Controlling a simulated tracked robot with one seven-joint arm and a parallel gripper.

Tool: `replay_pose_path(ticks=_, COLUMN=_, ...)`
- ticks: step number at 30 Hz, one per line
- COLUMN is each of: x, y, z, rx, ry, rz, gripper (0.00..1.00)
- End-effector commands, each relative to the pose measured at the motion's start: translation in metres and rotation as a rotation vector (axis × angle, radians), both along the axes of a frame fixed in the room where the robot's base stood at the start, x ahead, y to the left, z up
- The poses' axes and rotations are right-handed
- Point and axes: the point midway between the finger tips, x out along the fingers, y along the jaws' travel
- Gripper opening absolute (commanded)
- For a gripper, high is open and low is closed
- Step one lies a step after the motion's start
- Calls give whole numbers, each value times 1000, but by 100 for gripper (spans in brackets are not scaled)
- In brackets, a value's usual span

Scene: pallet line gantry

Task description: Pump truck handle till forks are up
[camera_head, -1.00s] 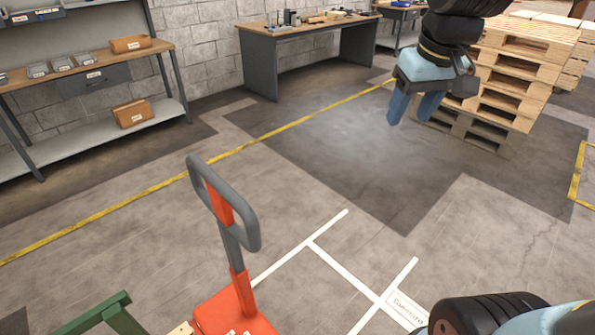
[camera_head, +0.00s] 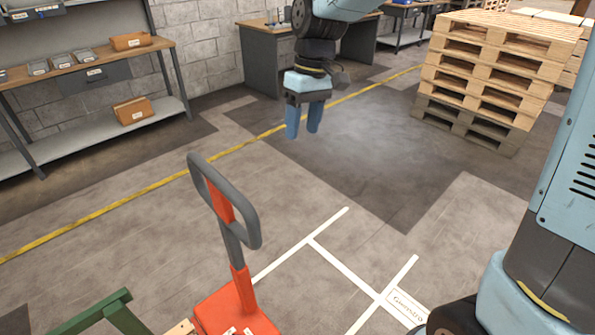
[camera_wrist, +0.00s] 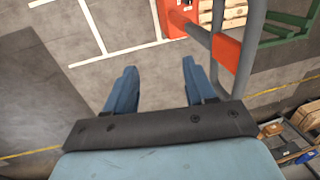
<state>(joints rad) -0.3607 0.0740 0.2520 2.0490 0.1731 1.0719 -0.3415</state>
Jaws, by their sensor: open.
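The pallet truck's handle (camera_head: 246,221) is a grey loop with an orange centre piece, on a grey and orange shaft that rises from an orange base (camera_head: 236,309). It stands slightly tilted at the lower middle of the head view. My gripper (camera_head: 302,134) is open and empty, pointing down, above and to the right of the handle and apart from it. In the wrist view the blue fingers (camera_wrist: 159,92) are spread, and the handle (camera_wrist: 229,48) passes beyond the right finger. The forks are not clearly visible in the head view.
A green frame (camera_head: 95,315) stands left of the truck. Stacked wooden pallets (camera_head: 497,65) stand at the back right. A shelf bench (camera_head: 90,68) and a grey desk (camera_head: 300,45) line the wall. The white-marked floor right of the truck is clear.

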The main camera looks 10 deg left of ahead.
Motion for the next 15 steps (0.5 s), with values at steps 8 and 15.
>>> replay_pose_path(ticks=8, x=-7, y=5, z=-48, rx=-2, ry=3, rz=0, gripper=55)
replay_pose_path(ticks=15, x=-13, y=9, z=-88, rx=-2, ry=3, rz=0, gripper=55)
